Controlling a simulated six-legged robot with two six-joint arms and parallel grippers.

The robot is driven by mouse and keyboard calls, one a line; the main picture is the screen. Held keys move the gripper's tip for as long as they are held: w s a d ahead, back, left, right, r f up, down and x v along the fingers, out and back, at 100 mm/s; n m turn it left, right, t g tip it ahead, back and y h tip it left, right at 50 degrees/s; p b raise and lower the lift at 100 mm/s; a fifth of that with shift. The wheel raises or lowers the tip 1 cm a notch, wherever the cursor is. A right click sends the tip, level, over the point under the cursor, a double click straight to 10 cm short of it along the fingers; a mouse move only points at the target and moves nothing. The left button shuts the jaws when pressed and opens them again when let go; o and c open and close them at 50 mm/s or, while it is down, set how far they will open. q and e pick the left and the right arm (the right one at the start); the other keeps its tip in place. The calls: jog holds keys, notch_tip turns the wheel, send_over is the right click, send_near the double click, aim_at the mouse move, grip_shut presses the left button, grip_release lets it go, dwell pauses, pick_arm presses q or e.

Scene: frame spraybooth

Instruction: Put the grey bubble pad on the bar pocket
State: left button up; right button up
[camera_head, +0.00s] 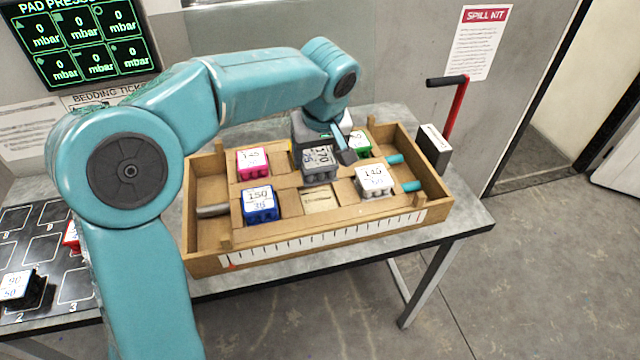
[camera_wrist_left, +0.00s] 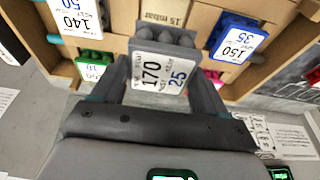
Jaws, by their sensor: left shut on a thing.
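My left gripper (camera_head: 326,150) is shut on the grey bubble pad (camera_head: 320,170), whose top label reads 170 and 25. The pad also shows between the two fingers in the left wrist view (camera_wrist_left: 160,70), with its rounded bubbles facing the tray. It is over the middle of the wooden tray (camera_head: 210,263), between the pink and green pads; I cannot tell whether it touches the tray. An empty pocket with a written label (camera_head: 322,200) lies just in front of it; the label partly reads 15 mbar in the left wrist view (camera_wrist_left: 165,12). My right gripper is not in view.
A pink pad (camera_head: 253,162), a blue pad (camera_head: 259,204), a white pad (camera_head: 374,181) and a partly hidden green pad (camera_head: 361,143) sit in the tray. A dark board (camera_head: 45,250) with pads is at left.

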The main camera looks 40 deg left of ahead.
aim_at(319, 158)
pick_arm(q)
jog(key=x, duration=0.4)
jog(key=shift+s+d+f, duration=0.1)
jog(key=shift+s+d, duration=0.05)
jog(key=shift+d, duration=0.1)
jog(key=shift+s+d+f, duration=0.15)
jog(key=shift+s+f, duration=0.05)
jog(key=shift+f, duration=0.4)
jog(key=x, duration=0.4)
jog(key=shift+d, duration=0.35)
jog(key=shift+s+d+r, duration=0.1)
jog(key=shift+s, duration=0.2)
jog(key=o, duration=1)
jog(key=shift+w+f, duration=0.2)
jog(key=shift+f, duration=0.05)
jog(key=shift+o, duration=0.2)
jog(key=shift+s+r, duration=0.1)
jog(key=shift+s, duration=0.05)
